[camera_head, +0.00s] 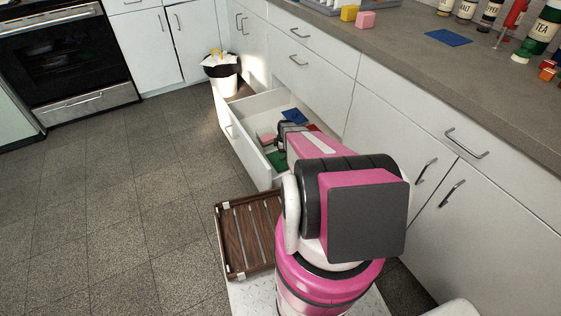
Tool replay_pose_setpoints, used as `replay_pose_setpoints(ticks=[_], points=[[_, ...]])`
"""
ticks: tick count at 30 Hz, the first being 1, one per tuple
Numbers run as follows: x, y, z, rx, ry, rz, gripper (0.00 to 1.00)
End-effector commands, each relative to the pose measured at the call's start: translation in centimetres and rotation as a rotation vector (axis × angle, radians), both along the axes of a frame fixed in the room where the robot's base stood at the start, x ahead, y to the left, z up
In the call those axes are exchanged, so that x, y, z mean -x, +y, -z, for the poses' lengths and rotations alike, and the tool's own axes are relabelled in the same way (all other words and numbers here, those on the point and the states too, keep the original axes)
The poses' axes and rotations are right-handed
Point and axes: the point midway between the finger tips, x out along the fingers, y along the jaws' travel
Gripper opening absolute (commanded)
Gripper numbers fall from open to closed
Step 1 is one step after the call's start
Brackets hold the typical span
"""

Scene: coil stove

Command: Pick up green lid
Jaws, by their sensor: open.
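A flat dark green piece (277,160), which looks like the green lid, lies in the open drawer (251,146) near its front right end. It is partly covered by my arm. My gripper (281,138) is inside or just above the drawer, close to the green piece on its far side. Its jaws are open, but the fingertips are small and partly hidden behind my arm. I cannot tell whether they touch anything. A pink piece (266,136) and a blue piece (294,116) also lie in the drawer.
A brown slatted wooden tray (234,240) is beside my base. A white bin (222,75) stands beyond the drawer. The counter (405,60) holds a blue flat piece (448,37), pink and yellow blocks, and several jars. The floor at left is clear.

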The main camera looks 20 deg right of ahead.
Motion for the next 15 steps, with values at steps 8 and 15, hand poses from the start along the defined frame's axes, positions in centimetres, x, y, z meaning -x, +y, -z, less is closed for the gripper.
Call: replay_pose_setpoints(ticks=[8, 15], points=[[-0.6, -0.2, 2.9, 0.000, 0.001, 0.000, 0.66], [-0.5, 0.1, 5.2, 0.000, 0.000, 0.000, 0.66]])
